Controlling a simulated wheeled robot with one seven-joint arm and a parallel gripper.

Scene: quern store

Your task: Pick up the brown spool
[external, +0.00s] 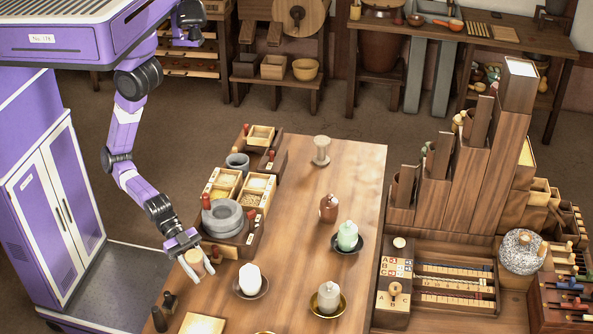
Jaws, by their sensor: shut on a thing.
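The brown spool (194,264) shows as a light-brown, rounded thing with a pale top, at the near left of the wooden table (293,240). My gripper (188,250) is shut on it from above, and the fingers partly hide it. I cannot tell from this view whether the spool touches the table or is a little above it.
A grey stone quern (222,218) and grain trays (258,186) stand close behind and right. A brown jar (328,208) stands farther right.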

